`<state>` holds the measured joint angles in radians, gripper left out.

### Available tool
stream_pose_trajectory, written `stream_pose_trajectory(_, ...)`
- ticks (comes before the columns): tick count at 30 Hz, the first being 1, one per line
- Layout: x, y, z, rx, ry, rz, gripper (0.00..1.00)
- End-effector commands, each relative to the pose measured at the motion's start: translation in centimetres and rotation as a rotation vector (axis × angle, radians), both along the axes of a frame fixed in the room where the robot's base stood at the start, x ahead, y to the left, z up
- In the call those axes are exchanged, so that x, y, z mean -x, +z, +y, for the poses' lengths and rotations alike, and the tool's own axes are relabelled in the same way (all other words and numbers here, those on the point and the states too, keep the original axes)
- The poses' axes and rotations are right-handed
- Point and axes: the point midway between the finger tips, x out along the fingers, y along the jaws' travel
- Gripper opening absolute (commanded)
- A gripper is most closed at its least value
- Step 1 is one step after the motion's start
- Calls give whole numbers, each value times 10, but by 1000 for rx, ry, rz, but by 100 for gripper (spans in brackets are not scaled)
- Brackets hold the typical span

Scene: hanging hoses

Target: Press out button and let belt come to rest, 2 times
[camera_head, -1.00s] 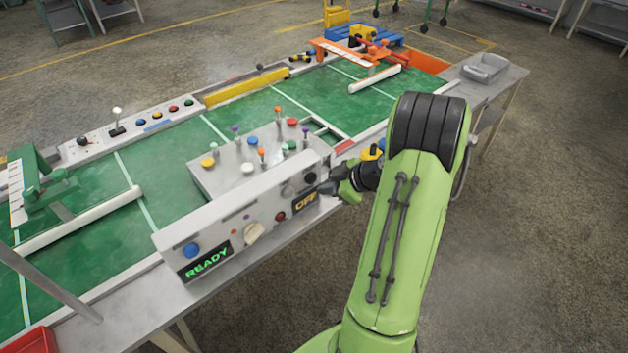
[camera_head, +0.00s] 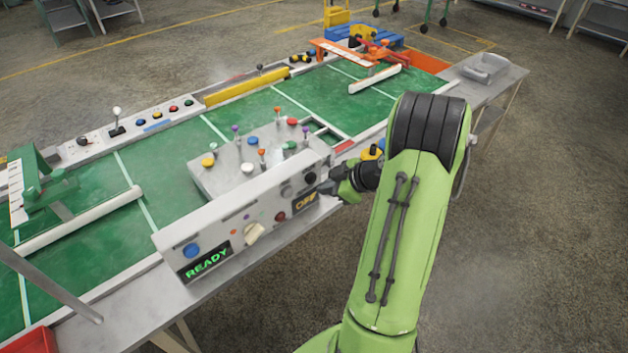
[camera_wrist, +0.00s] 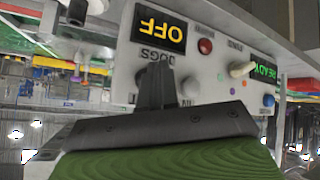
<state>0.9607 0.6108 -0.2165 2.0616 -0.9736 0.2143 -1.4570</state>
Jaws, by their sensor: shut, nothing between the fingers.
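The control box (camera_head: 225,232) stands at the belt's near edge, its front panel carrying a lit OFF display (camera_head: 305,201) and a green READY display (camera_head: 206,261). My gripper (camera_head: 326,188) is at the panel's right end. In the wrist view, which shows the panel upside down, my gripper (camera_wrist: 155,72) is shut and empty, its fingertips over the JOGS label. A grey button (camera_wrist: 190,87) beside the IN label shows next to the fingers. I cannot make out the out button; the fingers hide part of the panel. Whether they touch it, I cannot tell. The green belt (camera_head: 255,115) lies behind.
The panel also has a red button (camera_wrist: 205,46), a cream knob (camera_head: 254,233) and a blue button (camera_head: 191,250). Levers and coloured buttons stand on the box top. A white bar (camera_head: 374,79) lies across the belt's far part. Open floor is at right.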

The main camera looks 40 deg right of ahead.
Motion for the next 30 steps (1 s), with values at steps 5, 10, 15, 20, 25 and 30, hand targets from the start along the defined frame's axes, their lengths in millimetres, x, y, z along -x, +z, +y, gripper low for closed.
stream_pose_trajectory(5, -1, 0, 0, 1, 1, 0, 0)
stream_pose_trajectory(10, -7, -1, 0, 1, 1, 0, 0)
stream_pose_trajectory(15, -8, 0, 0, 0, -1, 1, 0)
stream_pose_trajectory(20, -9, 0, 0, 0, 0, 0, 0)
stream_pose_trajectory(25, -10, 0, 0, 0, 0, 0, 0)
stream_pose_trajectory(30, -12, 0, 0, 1, 1, 0, 0)
